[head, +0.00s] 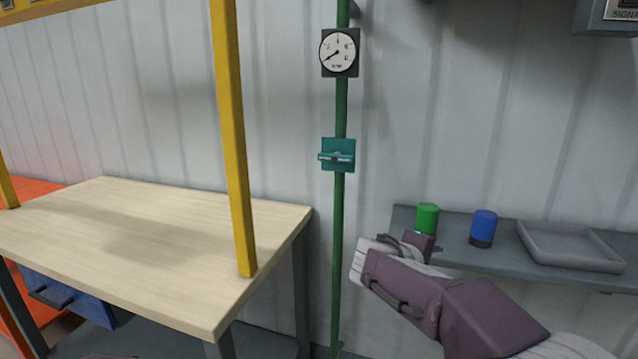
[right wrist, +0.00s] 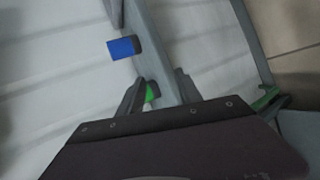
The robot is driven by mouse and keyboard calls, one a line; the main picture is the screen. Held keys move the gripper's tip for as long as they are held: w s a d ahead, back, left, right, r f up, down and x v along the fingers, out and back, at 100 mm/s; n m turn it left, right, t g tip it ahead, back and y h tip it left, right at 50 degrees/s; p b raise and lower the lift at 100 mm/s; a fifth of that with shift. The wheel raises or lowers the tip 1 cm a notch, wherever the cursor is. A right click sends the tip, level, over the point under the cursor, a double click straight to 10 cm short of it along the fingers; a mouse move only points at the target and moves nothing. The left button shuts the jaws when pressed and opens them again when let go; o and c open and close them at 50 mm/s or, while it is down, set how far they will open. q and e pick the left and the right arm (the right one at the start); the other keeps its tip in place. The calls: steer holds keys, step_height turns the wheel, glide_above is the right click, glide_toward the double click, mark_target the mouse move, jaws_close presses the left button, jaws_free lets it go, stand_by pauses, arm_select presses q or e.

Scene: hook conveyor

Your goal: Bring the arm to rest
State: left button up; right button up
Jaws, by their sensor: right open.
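My right arm comes in from the lower right of the head view, with its dark gripper (head: 420,243) at the front edge of the wall shelf, in front of the green cylinder (head: 427,218). In the right wrist view, the two fingers of my right gripper (right wrist: 160,88) stand apart, so it is open. A bit of the green cylinder (right wrist: 152,92) shows between them, seemingly beyond and not held. In the head view the fingertips are hard to make out, and I cannot tell whether they touch anything. My left gripper is not in view.
The grey shelf (head: 462,255) also bears a blue cylinder (head: 484,225) and a grey tray (head: 570,246). A green pole (head: 338,215) with a gauge (head: 339,52) and a teal bracket (head: 337,154) stands left of my arm. The wooden table (head: 130,225) has a bare top.

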steer(key=s+d+f+m+g+y, duration=0.2)
steer(key=s+f+g, duration=0.1)
steer(key=s+f, duration=0.5)
steer(key=s+d+f+m+g+y, duration=0.1)
steer(key=s+f+m+g+y, duration=0.15)
steer(key=s+f, duration=0.55)
steer(key=s+a+f+m+g+y, duration=0.3)
steer(key=s+a+f+m+y, duration=0.2)
steer(key=s+a+f, duration=0.5)
step_height(320, 180, up, 18)
steer(key=w+d+p, duration=0.1)
steer(key=p, duration=1.8)
steer(key=shift+w+r+t+p, duration=0.2)
steer(key=shift+w+t+p, duration=0.15)
steer(key=shift+w+t, duration=0.1)
